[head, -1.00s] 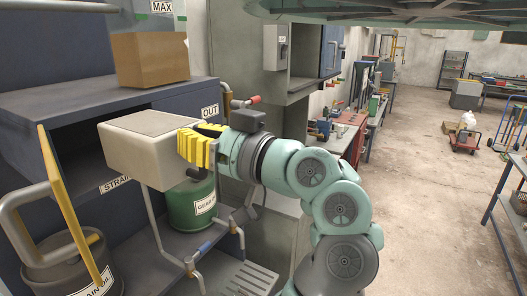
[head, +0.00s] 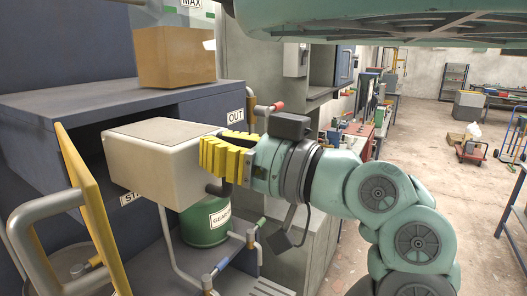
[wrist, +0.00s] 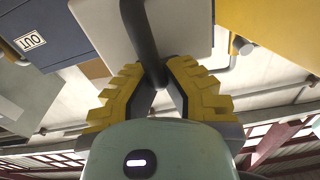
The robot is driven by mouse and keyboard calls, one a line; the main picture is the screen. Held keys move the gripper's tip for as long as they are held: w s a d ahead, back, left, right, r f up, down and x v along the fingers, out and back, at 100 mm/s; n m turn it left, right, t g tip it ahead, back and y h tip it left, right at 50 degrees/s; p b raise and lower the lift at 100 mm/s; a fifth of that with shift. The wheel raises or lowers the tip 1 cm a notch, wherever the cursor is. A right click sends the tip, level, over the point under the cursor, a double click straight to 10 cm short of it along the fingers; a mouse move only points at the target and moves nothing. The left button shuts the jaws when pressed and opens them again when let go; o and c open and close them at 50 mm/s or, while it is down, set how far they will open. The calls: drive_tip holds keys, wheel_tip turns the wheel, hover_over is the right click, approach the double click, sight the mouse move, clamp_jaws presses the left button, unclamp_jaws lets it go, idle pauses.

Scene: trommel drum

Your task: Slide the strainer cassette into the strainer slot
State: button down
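The strainer cassette (head: 160,155) is a pale grey-beige box, held roughly level in mid-air before the blue cabinet. My gripper (head: 228,152), with yellow ribbed fingers, is at its right end. In the wrist view my gripper (wrist: 160,80) is closed around the cassette's dark bar handle (wrist: 142,35), and the cassette (wrist: 195,25) fills the top. The strainer slot (head: 88,140) is a dark opening in the cabinet, left of and behind the cassette. The cassette hides much of it and part of its label (head: 131,198). I cannot tell whether the cassette's far end is inside.
A yellow-edged door (head: 92,215) stands open at the slot's left, close to the cassette. A green drum (head: 206,222) and pipes with coloured handles are below. A cardboard box (head: 175,56) sits on the cabinet (head: 85,98). Open floor (head: 430,170) lies right.

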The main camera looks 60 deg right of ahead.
sight(215, 186)
drive_tip(key=shift+w+a+f+p, duration=0.15)
drive_tip(key=shift+w+p, duration=0.7)
drive_tip(key=shift+w, duration=1.45)
drive_tip(key=shift+w+a+r+p, duration=0.2)
drive_tip(key=shift+w+p, duration=0.6)
drive_tip(key=shift+w, duration=1.5)
drive_tip(key=shift+w+a+f+p, duration=0.25)
drive_tip(key=shift+w+p, duration=0.6)
drive_tip(key=shift+w, duration=1.45)
drive_tip(key=shift+f+b, duration=0.6)
drive_tip(key=shift+b, duration=0.2)
drive_tip(key=shift+s+f+b, duration=0.1)
drive_tip(key=shift+f+b, duration=0.15)
drive_tip(key=shift+b, duration=0.1)
drive_tip(key=c, duration=1.1)
unclamp_jaws()
drive_tip(key=shift+o, duration=0.2)
drive_tip(key=s, duration=0.4)
drive_tip(key=s+d, duration=0.1)
drive_tip(key=s, duration=0.7)
drive_tip(key=shift+d+f, duration=0.15)
drive_tip(key=shift+f, duration=0.2)
